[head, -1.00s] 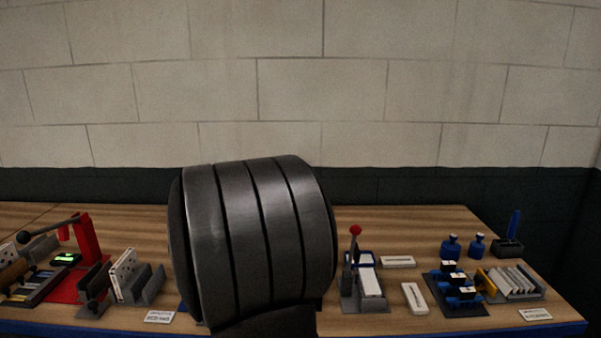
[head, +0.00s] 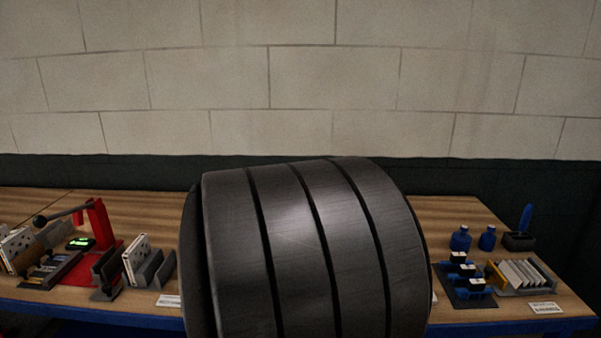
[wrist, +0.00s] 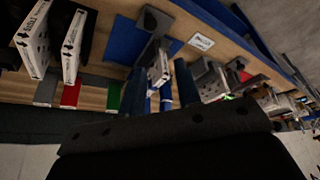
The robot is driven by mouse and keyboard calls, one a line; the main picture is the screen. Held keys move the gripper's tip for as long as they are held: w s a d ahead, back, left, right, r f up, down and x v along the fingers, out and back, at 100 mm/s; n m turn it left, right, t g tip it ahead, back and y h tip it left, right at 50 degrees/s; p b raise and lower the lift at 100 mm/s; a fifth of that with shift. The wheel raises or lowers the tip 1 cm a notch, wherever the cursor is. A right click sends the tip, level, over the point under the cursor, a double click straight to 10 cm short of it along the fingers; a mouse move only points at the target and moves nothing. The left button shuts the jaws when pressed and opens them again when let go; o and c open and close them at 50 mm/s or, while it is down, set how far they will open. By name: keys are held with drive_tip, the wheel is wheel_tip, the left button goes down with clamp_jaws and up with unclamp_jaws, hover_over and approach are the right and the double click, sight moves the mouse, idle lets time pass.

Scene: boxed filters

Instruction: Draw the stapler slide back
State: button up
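In the wrist view, a blue base plate (wrist: 127,33) carries a grey part (wrist: 142,52) with a dark round knob (wrist: 150,18). This may be the stapler and its slide, but I cannot tell for sure. My gripper (wrist: 160,72) points toward it, with its two dark fingers apart. A small white box with dark print (wrist: 158,69) shows between the fingers, and I cannot tell whether it is touched. In the head view my dark arm link covers the middle of the bench, and the gripper is hidden there.
The head view shows a red press (head: 98,222) with a lever at left and white cards in a grey rack (head: 135,258). Blue bottles (head: 461,239) and a rack of white packets (head: 522,274) stand at right. White printed boxes (wrist: 33,40) show in the wrist view.

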drive_tip(key=c, duration=0.4)
drive_tip(key=shift+a+f, duration=0.1)
drive_tip(key=shift+a, duration=0.1)
clamp_jaws()
drive_tip(key=s+a+f+n+h, duration=0.1)
drive_tip(key=a+f+n+h, duration=0.2)
drive_tip(key=a+n+h, duration=0.35)
drive_tip(key=s+a+f+n+h, duration=0.1)
drive_tip(key=a+f+n+h, duration=0.3)
drive_tip(key=a+n, duration=0.45)
drive_tip(key=shift+m+t, duration=0.3)
drive_tip(key=x, duration=0.9)
drive_tip(key=shift+w+f, duration=0.1)
drive_tip(key=shift+w, duration=0.15)
drive_tip(key=shift+w+d+f, duration=0.15)
drive_tip(key=shift+w+d, duration=0.15)
drive_tip(key=shift+d, duration=0.3)
drive_tip(key=shift+w+d+f, duration=0.15)
drive_tip(key=shift+w+d, duration=0.15)
drive_tip(key=shift+d, duration=0.25)
drive_tip(key=shift+w+d+f, duration=0.1)
drive_tip(key=shift+w+d, duration=0.25)
drive_tip(key=shift+d, duration=0.35)
